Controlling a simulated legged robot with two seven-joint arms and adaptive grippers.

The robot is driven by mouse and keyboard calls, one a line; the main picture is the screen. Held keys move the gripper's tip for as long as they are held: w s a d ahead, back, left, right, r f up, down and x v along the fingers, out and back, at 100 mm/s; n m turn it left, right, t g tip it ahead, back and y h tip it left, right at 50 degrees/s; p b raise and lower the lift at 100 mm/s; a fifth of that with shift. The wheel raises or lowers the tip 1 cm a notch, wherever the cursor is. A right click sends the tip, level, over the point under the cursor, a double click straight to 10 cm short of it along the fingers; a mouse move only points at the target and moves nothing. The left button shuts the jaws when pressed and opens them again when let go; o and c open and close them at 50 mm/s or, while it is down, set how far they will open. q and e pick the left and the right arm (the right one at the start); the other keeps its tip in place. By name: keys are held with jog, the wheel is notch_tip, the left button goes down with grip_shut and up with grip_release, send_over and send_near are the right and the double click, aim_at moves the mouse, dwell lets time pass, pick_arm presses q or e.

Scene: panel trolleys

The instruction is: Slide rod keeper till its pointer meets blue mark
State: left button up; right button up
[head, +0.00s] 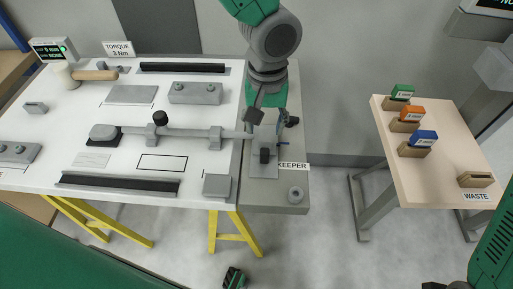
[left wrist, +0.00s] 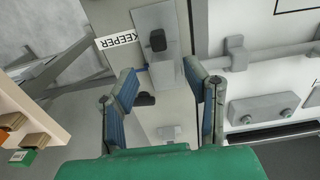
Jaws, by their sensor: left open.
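The rod keeper (head: 264,170) is a grey plate with a black knob beside the KEEPER label, on the grey strip at the table's right end. It also shows in the left wrist view (left wrist: 168,72), at upper centre with its black knob. A light rod (head: 188,133) runs through supports on the white table, its right end near the keeper. My left gripper (head: 272,123) is above the keeper's far end, its fingers apart. In the left wrist view, the open fingers (left wrist: 166,98) flank the grey strip, with nothing seen gripped.
The white table (head: 120,185) holds grey blocks, dark rails and a mallet (head: 92,75). A pink table (head: 440,160) at right carries green, orange and blue labelled blocks. Open floor lies between the tables. A round grey part (head: 296,194) sits on the strip's near end.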

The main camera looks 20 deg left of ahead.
aim_at(262, 150)
pick_arm(q)
jog(key=f, duration=0.2)
jog(key=d+f, duration=0.1)
jog(key=f, duration=0.3)
jog(key=shift+w+d+f, duration=0.1)
jog(key=shift+w+d, duration=0.05)
jog(key=shift+d, duration=0.15)
jog(key=f, duration=0.1)
jog(key=a+f, duration=0.1)
jog(key=f, duration=0.1)
jog(key=a+f, duration=0.1)
jog(key=shift+f, duration=0.15)
jog(key=shift+a+f, duration=0.15)
jog(key=shift+f, duration=0.1)
jog(key=shift+d, duration=0.55)
jog(key=shift+d+r, duration=0.15)
jog(key=shift+d, duration=0.25)
grip_shut()
jog(key=shift+w+a, duration=0.15)
jog(key=shift+a, duration=0.45)
jog(key=shift+w+a, duration=0.2)
jog(key=shift+w, duration=0.3)
jog(key=shift+d, duration=0.3)
grip_release()
jog(key=shift+s, duration=0.1)
pick_arm(e)
jog(key=shift+w+d+f, duration=0.1)
jog(key=shift+d, duration=0.3)
